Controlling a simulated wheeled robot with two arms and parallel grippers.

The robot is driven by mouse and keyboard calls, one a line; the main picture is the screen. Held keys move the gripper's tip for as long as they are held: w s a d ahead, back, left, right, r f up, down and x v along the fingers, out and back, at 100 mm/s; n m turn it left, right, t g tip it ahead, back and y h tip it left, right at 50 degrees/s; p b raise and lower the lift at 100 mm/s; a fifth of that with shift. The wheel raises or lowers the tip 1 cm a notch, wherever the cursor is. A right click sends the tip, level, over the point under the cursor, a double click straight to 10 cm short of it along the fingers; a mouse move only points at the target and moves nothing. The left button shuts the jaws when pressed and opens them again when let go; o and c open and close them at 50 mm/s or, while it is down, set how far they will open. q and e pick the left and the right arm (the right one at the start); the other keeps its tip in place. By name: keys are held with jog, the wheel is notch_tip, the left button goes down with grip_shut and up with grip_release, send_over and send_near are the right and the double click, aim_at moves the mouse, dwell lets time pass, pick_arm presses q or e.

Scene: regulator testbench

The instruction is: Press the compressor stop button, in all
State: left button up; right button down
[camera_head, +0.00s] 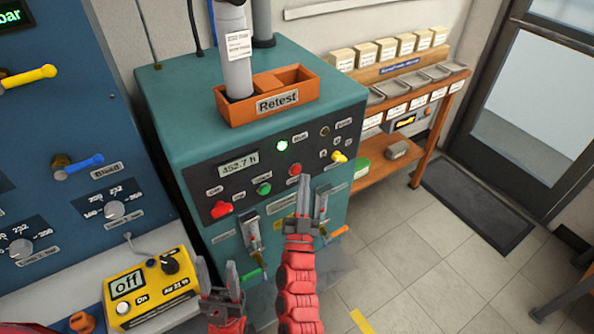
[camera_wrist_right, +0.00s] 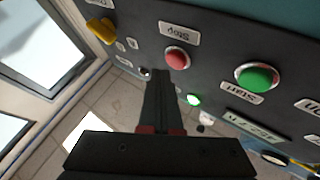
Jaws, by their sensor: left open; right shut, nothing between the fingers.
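The compressor (camera_head: 165,110) is a teal cabinet with a dark control panel. Its red stop button (camera_head: 295,169) sits right of the green start button (camera_head: 264,188). The right wrist view shows the panel upside down, with the red button (camera_wrist_right: 177,58) beside its "Stop" label and the green button (camera_wrist_right: 257,77) beside "Start". My right gripper (camera_head: 304,182) is shut and empty, its tips just in front of the panel near the stop button; I cannot tell whether they touch it. My left gripper (camera_head: 217,264) is open and empty, low before the cabinet.
A green lamp (camera_head: 282,145) glows on the panel. A red knob (camera_head: 221,209) and a yellow switch (camera_head: 338,156) flank the buttons. A yellow box (camera_head: 150,283) reading "off" stands lower left.

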jog(key=shift+w, duration=0.1)
jog(key=shift+w+a, duration=0.25)
jog(key=shift+w+a+b, duration=0.25)
jog(key=shift+w+b, duration=0.1)
jog(key=shift+b, duration=0.15)
dwell(0.8)
jog(key=shift+s+d, duration=0.1)
jog(key=shift+s, duration=0.05)
jog(key=shift+s+d, duration=0.4)
jog(key=shift+s, duration=0.2)
jog(key=shift+p, duration=0.3)
jog(key=s+d, duration=0.1)
jog(key=s, duration=0.1)
jog(key=s+d+p, duration=0.1)
jog(key=s+d, duration=0.1)
dwell(0.4)
